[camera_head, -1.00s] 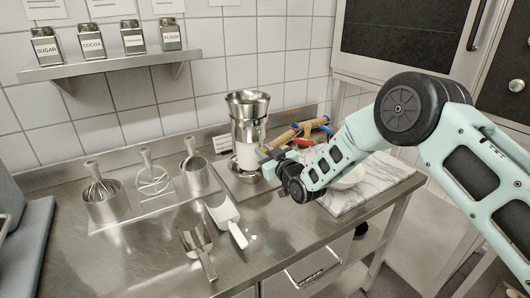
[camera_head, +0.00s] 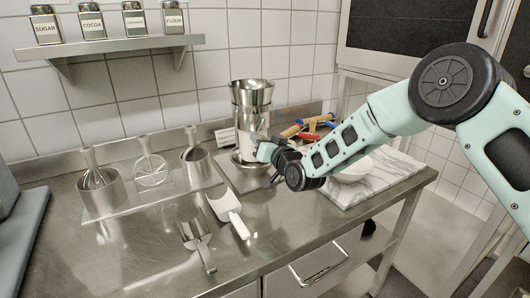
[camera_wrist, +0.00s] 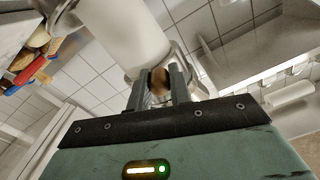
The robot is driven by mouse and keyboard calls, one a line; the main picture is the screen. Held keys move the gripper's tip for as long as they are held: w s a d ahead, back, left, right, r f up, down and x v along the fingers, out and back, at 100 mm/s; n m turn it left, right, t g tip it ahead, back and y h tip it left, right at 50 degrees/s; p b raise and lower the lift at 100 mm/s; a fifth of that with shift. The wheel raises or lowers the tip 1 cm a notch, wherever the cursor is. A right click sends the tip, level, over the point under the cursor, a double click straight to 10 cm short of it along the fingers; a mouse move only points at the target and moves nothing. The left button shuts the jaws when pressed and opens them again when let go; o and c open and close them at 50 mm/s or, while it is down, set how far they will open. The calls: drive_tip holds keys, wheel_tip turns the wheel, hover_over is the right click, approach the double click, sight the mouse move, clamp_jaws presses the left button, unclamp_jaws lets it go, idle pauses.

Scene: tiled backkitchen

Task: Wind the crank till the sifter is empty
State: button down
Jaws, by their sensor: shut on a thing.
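The sifter (camera_head: 250,112) is a tall steel cylinder with a flared top, standing upright on the counter; a white band shows around its lower middle. In the wrist view its white, rounded body (camera_wrist: 125,35) fills the upper middle. The crank's brown knob (camera_wrist: 159,82) sits between my fingertips. My gripper (camera_wrist: 160,88) is shut on this knob, close beside the sifter. In the head view my gripper (camera_head: 266,153) is at the sifter's lower right side and hides the crank. The sifter's contents cannot be seen.
Utensils in steel holders (camera_head: 103,193) stand left.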

wheel_tip(320, 180, up, 8)
drive_tip(key=s+a+m+b, duration=0.1)
drive_tip(key=m+b, duration=1.4)
drive_tip(key=m, duration=0.3)
drive_tip(key=shift+a+m, duration=0.4)
drive_tip(key=c, duration=1.3)
unclamp_jaws()
drive_tip(key=shift+s, duration=0.1)
drive_tip(key=shift+s, duration=0.1)
drive_tip(key=b+v, duration=0.2)
drive_tip(key=v, duration=1.5)
drive_tip(key=shift+s+a+b, duration=0.1)
drive_tip(key=shift+s+b, duration=0.1)
drive_tip(key=shift+b, duration=0.15)
